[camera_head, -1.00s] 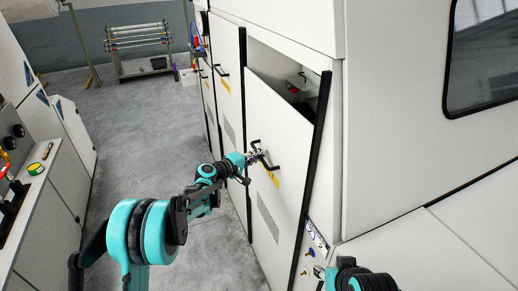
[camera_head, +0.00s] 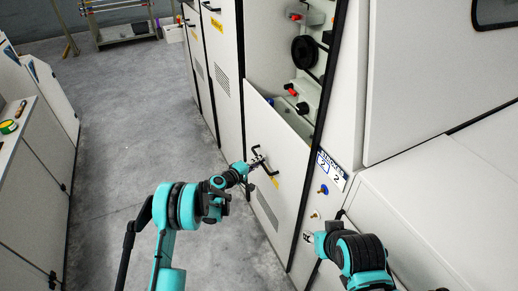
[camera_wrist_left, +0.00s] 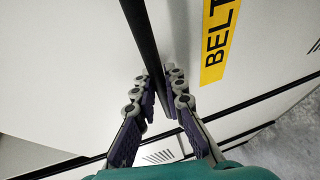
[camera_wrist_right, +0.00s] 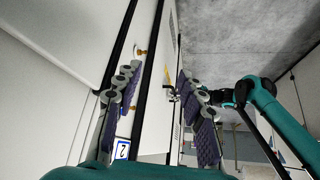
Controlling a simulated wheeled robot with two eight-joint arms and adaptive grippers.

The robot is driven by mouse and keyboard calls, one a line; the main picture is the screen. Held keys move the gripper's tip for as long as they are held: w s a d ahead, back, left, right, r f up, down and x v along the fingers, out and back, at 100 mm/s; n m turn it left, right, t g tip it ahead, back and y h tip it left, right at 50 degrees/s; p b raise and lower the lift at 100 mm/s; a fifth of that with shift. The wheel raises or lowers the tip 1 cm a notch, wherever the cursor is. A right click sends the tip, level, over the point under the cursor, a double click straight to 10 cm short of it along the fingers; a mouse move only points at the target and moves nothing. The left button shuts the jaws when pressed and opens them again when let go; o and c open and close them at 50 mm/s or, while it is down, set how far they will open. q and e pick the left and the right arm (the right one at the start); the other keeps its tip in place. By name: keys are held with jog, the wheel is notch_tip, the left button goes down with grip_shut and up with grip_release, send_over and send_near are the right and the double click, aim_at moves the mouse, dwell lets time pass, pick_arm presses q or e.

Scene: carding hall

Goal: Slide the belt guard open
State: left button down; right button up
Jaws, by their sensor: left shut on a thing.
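The belt guard (camera_head: 283,143) is a white panel on the machine front, lowered so that a wide opening shows above its top edge. Its black bar handle (camera_head: 263,161) stands out from the panel. My left gripper (camera_head: 249,169) is shut on this handle. In the left wrist view the dark bar (camera_wrist_left: 143,35) runs between the fingers (camera_wrist_left: 160,97), beside a yellow label (camera_wrist_left: 219,42) reading "BELT". My right gripper (camera_wrist_right: 155,90) is open and empty. In the head view it is low, near the machine front to the right of the guard.
Black and red-knobbed parts, including a black pulley (camera_head: 304,52), show inside the opening. A label plate (camera_head: 329,170) and a blue knob (camera_head: 323,190) are right of the guard. Other closed panels (camera_head: 222,70) stand further back. The grey floor (camera_head: 130,130) to the left is clear.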

pick_arm(q)
notch_tip(320, 180, down, 9)
dwell(0.3)
jog(key=shift+f, duration=0.1)
jog(key=c, duration=1.6)
grip_release()
jog(key=shift+o, duration=0.2)
jog(key=v, duration=1.2)
